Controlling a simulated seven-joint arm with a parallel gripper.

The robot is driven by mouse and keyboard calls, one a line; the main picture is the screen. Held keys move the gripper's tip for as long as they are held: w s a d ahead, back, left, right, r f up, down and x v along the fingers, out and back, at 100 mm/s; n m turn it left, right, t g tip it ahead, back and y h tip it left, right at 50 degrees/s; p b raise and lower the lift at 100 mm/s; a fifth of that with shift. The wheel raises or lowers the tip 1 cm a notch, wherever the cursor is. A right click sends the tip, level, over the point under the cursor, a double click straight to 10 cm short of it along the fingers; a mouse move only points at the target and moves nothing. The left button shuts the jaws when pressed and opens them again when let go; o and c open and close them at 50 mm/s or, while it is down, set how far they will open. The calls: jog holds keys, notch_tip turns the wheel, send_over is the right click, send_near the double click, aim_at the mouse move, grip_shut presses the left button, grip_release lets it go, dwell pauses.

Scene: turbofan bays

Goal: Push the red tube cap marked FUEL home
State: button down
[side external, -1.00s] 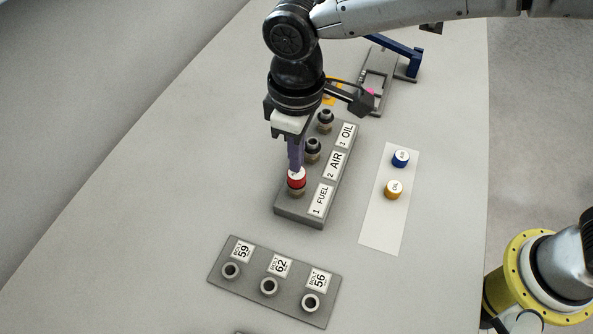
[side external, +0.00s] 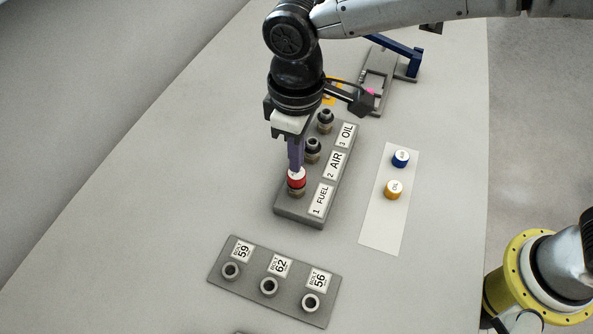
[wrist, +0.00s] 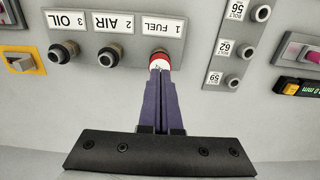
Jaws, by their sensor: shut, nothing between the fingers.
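The red cap (side external: 297,183) with a white top sits on the tube fitting at the place labelled 1 FUEL on the grey block (side external: 290,220). It also shows in the wrist view (wrist: 159,65). My gripper (side external: 296,170) is shut, with its purple fingers pointing down and their tips at the top of the cap. They appear to touch it. The fingers hide part of the cap's top, so its marking is not readable. Some of the metal fitting shows below the cap.
Bare fittings stand at AIR (side external: 312,150) and OIL (side external: 325,120). A blue cap (side external: 400,158) and a yellow cap (side external: 393,189) sit on a white mat (side external: 379,239). A grey bolt plate (side external: 250,284) lies in front. A grey fixture (side external: 376,92) stands behind.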

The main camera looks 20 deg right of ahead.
jog(key=shift+f, duration=1.2)
dwell(0.5)
jog(key=shift+r, duration=0.1)
jog(key=shift+r, duration=3.5)
